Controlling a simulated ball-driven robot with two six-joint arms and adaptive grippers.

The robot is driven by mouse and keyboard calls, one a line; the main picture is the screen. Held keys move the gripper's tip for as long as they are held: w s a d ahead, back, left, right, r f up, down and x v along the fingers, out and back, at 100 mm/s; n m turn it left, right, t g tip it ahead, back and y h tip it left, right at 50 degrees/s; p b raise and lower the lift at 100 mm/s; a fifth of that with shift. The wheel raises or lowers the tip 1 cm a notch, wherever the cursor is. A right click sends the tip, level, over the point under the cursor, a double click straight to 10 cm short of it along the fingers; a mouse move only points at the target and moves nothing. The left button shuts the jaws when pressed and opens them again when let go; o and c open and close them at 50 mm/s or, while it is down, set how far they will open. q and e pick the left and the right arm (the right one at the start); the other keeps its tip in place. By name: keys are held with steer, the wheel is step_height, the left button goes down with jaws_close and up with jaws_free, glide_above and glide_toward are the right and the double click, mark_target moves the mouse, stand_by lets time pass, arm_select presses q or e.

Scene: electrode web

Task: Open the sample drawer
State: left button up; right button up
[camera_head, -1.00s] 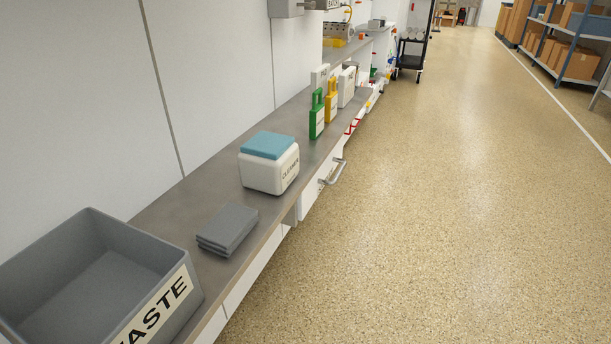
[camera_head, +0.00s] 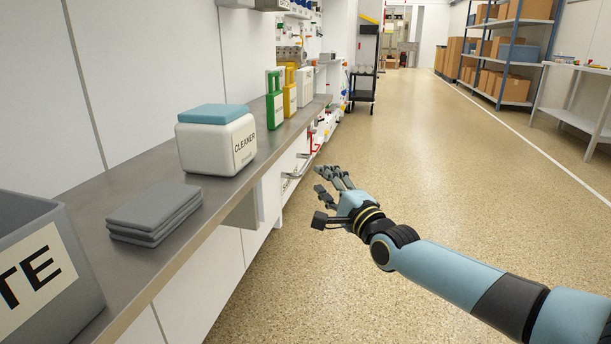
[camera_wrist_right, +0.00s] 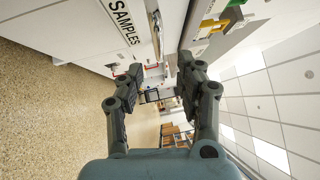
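The sample drawer (camera_head: 279,190) is a white front below the grey bench top, left of my right gripper in the head view. Its metal bar handle (camera_head: 299,160) sticks out toward the aisle. In the right wrist view the drawer front (camera_wrist_right: 95,40) carries a SAMPLES label (camera_wrist_right: 122,20) at the upper left. My right gripper (camera_head: 321,195) is open and empty over the aisle, apart from the drawer and handle. Its two fingers (camera_wrist_right: 160,75) are spread wide in the wrist view. My left gripper is not in view.
A black cart (camera_head: 363,75) stands farther along. The aisle floor (camera_head: 450,150) is clear.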

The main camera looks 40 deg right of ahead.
mark_target(306, 163)
steer(key=w+b, duration=0.1)
steer(key=w, duration=0.1)
steer(key=w+b, duration=0.1)
steer(key=w, duration=0.4)
steer(key=shift+w+d+r+b, duration=0.2)
steer(key=shift+w+d+b, duration=0.1)
steer(key=shift+b, duration=0.1)
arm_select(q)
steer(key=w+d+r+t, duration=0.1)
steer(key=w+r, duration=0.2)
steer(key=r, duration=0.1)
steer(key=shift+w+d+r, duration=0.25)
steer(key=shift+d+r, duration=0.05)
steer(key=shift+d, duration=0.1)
arm_select(e)
steer(key=shift+w+r, duration=0.25)
steer(key=shift+w, duration=0.1)
steer(key=shift+c, duration=0.4)
jaws_close()
steer(key=shift+f, duration=0.1)
